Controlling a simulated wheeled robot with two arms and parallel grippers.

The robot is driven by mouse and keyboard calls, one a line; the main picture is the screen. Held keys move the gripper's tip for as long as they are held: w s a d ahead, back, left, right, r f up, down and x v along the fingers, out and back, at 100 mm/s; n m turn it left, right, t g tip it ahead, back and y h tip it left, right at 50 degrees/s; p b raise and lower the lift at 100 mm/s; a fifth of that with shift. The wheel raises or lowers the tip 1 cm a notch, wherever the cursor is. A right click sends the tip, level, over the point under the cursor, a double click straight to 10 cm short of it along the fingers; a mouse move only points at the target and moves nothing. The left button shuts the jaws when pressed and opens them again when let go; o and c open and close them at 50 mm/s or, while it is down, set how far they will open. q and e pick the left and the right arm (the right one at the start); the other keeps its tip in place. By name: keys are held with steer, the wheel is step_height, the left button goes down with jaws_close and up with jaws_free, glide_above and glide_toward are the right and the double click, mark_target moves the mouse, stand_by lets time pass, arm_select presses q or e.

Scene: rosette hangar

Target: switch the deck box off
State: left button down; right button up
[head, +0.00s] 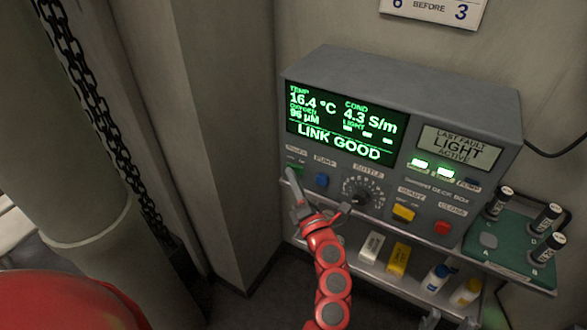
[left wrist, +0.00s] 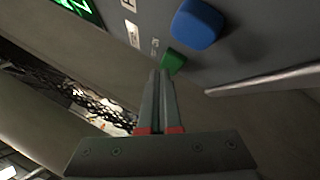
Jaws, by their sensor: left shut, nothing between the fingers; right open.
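The grey deck box (head: 400,130) stands on a shelf against the wall, its main screen (head: 345,122) lit with green readings and LINK GOOD. A small green switch (head: 295,169) sits at the left end of its control row. It also shows in the left wrist view (left wrist: 173,61). My left gripper (head: 293,176) is shut and empty, its tips right at the green switch; I cannot tell if they touch it. My right gripper (head: 449,321) just shows its fingertips at the bottom edge, apart from the box.
A blue button (head: 322,181) is just right of the green switch, then a dial (head: 362,193), yellow switch (head: 403,213) and red button (head: 442,228). A green tray (head: 490,258) with dark cylinders stands at right. Bottles sit on the lower shelf. A pillar (head: 215,130) rises at left.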

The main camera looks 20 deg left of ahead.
arm_select(q)
steer(key=shift+w, duration=0.15)
stand_by(0.3)
steer(key=shift+s+d+f, duration=0.1)
steer(key=shift+s+d, duration=0.05)
steer(key=shift+s, duration=0.35)
steer(key=shift+s, duration=0.1)
steer(key=s, duration=0.4)
steer(key=shift+s+a+b, duration=0.2)
steer(key=shift+s+b, duration=0.1)
steer(key=shift+s, duration=0.1)
